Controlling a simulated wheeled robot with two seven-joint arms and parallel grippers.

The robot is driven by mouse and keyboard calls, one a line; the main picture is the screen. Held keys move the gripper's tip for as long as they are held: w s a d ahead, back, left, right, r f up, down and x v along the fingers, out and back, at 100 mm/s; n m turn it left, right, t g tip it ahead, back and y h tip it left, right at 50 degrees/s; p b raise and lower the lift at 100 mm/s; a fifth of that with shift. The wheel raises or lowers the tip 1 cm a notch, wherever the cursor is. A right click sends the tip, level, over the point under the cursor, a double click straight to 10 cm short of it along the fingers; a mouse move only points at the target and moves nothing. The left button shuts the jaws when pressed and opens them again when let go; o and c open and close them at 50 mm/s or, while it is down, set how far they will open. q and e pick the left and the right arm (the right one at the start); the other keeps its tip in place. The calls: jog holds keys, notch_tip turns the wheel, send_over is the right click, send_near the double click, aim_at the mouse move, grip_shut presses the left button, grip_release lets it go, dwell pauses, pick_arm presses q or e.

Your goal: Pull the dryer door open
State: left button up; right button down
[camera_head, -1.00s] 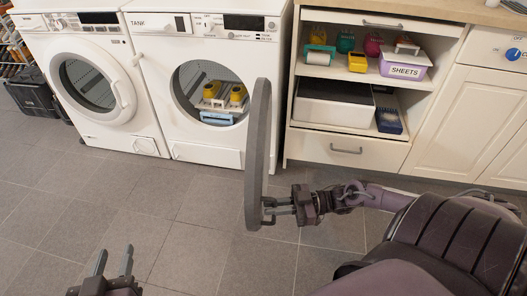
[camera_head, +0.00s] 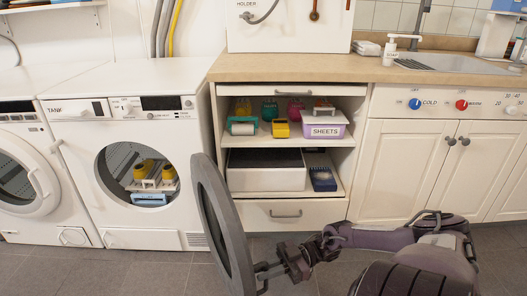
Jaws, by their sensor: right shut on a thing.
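The dryer (camera_head: 165,224) stands in the middle left, marked TANK. Its round opening is uncovered, showing yellow items (camera_head: 146,169) on a light rack and a blue item (camera_head: 149,199) inside. The dryer door (camera_head: 206,185), a grey ring around a dark pane, stands swung out in front of the dryer's right side. My right gripper (camera_head: 262,273) is shut on the door's edge at its lower right. The exact contact is small and hard to make out. My left gripper is out of view.
A second front loader (camera_head: 18,222) stands left, its door closed. Right of the dryer is an open shelf cabinet with a SHEETS box (camera_head: 324,131) and a drawer (camera_head: 285,213) below. Cupboards (camera_head: 407,165) continue right under the counter (camera_head: 290,68). Grey floor lies in front.

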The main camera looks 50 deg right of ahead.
jog(key=shift+f, duration=0.1)
jog(key=c, duration=1.8)
grip_release()
